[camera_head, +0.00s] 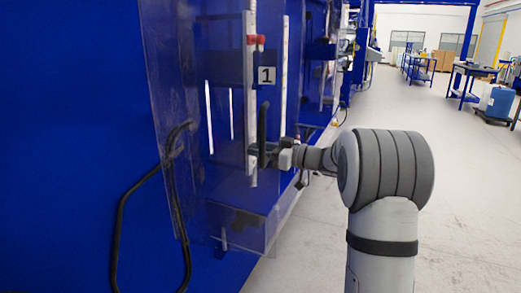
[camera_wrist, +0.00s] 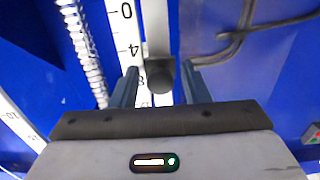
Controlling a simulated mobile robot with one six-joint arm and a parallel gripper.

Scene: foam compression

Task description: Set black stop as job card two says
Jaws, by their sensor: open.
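A dark round knob (camera_wrist: 160,77), which looks like the black stop, sits between the fingertips of my gripper (camera_wrist: 159,84) in the wrist view. The fingers are open on either side of it, and I cannot tell whether they touch it. A white scale (camera_wrist: 127,25) with the figures 0, 4 and 8 runs beside and behind the knob. In the head view my gripper (camera_head: 266,155) is at the lower part of a pale upright rail (camera_head: 250,100). The knob is too small to make out there. No job card two is in view.
A red knob (camera_head: 256,40) sits higher on the rail, above a plate marked 1 (camera_head: 266,76). A clear guard panel (camera_head: 170,70) and a bent black tube (camera_head: 121,230) stand to the left on the blue machine. Open floor (camera_head: 460,220) lies to the right.

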